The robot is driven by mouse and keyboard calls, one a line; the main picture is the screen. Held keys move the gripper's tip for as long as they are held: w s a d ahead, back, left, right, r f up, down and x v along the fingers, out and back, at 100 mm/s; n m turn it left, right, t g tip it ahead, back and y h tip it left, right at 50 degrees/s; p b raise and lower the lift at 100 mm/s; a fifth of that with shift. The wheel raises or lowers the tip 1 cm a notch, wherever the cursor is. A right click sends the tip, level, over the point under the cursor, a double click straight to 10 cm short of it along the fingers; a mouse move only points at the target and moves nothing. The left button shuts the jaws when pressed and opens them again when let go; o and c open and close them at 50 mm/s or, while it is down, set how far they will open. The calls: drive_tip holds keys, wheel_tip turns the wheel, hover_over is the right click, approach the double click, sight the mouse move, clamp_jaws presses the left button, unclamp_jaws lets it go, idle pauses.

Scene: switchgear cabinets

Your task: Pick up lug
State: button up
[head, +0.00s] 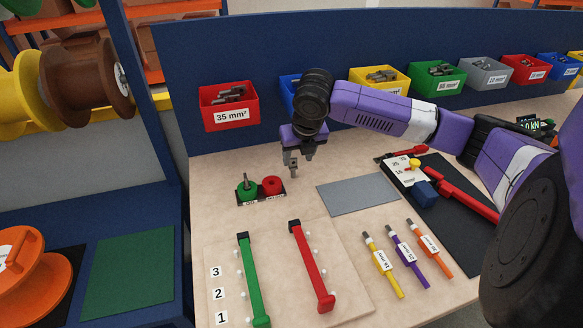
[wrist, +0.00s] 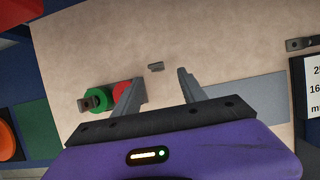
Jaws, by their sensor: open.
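A small grey lug (head: 293,169) shows just under my gripper (head: 298,157) in the head view, over the bare bench top behind the red and green posts. In the wrist view the lug (wrist: 155,67) is a short grey piece just beyond and between the tips of my gripper (wrist: 161,77). My gripper is open, with a finger to each side and a gap around the lug. I cannot tell whether the lug touches a finger.
Bins, including a red one (head: 229,105), line the back panel.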

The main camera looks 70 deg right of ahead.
sight(293, 162)
drive_tip(key=x, duration=0.1)
drive_tip(key=p+x, duration=0.1)
drive_tip(key=x, duration=0.1)
drive_tip(key=w+x, duration=0.1)
drive_tip(key=x, duration=0.1)
drive_tip(key=shift+d+r, duration=0.15)
drive_tip(key=shift+d, duration=0.15)
drive_tip(key=shift+w+d+f, duration=0.1)
drive_tip(key=shift+d+f, duration=0.05)
drive_tip(key=shift+f, duration=0.3)
clamp_jaws()
